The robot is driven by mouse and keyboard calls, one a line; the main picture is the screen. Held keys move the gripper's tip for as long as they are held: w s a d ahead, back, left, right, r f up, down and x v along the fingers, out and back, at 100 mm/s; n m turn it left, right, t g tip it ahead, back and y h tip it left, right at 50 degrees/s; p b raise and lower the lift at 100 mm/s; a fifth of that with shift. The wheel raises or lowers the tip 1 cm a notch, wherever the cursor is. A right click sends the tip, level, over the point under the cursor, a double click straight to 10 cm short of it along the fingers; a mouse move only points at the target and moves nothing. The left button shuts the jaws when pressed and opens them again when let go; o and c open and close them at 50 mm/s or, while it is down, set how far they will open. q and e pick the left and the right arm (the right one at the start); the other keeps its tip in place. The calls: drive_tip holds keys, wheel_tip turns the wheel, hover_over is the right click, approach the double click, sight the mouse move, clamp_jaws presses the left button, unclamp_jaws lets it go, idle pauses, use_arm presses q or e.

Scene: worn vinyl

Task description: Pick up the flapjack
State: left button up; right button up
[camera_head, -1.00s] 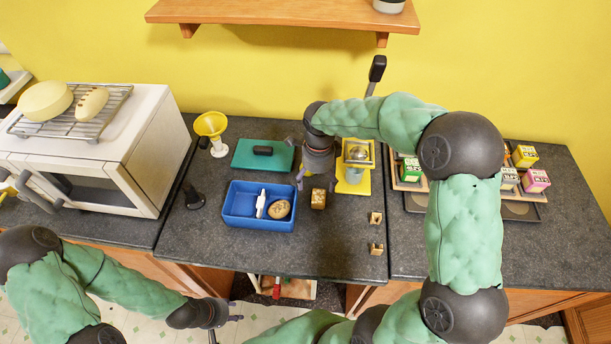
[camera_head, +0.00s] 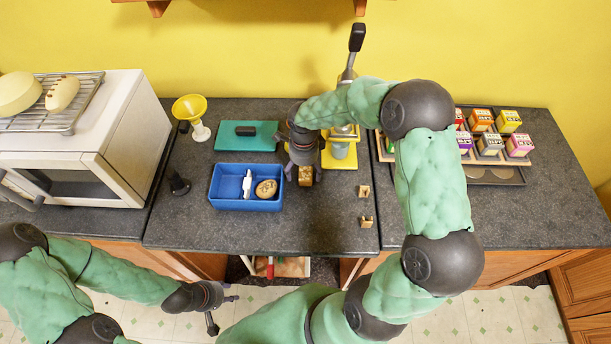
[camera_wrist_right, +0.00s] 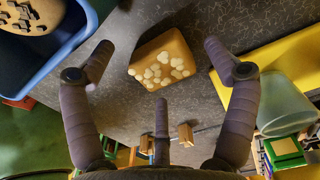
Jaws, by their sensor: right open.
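The flapjack (camera_head: 305,176) is a small golden-brown block with pale bits on top, lying on the dark counter just right of the blue tray. In the right wrist view the flapjack (camera_wrist_right: 161,60) lies between and ahead of my open fingers, not touched by them. My right gripper (camera_head: 303,172) points down over it, and its fingers (camera_wrist_right: 155,70) are spread wide and empty. My left gripper (camera_head: 222,306) hangs low at the front left, in front of the counter, away from the flapjack; its jaws are too small to judge.
The blue tray (camera_head: 246,204) holds a round cookie (camera_head: 266,188) and a white item. A yellow-based press (camera_head: 340,162) stands close right of my right gripper. A green board (camera_head: 240,143) lies behind the tray. Two small wooden pieces (camera_head: 366,222) sit front right. Counter in front is clear.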

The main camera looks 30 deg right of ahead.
drive_tip(key=shift+f, duration=0.65)
drive_tip(key=shift+c, duration=0.3)
drive_tip(key=c, duration=1.3)
drive_tip(key=shift+c, duration=0.3)
drive_tip(key=shift+r, duration=0.15)
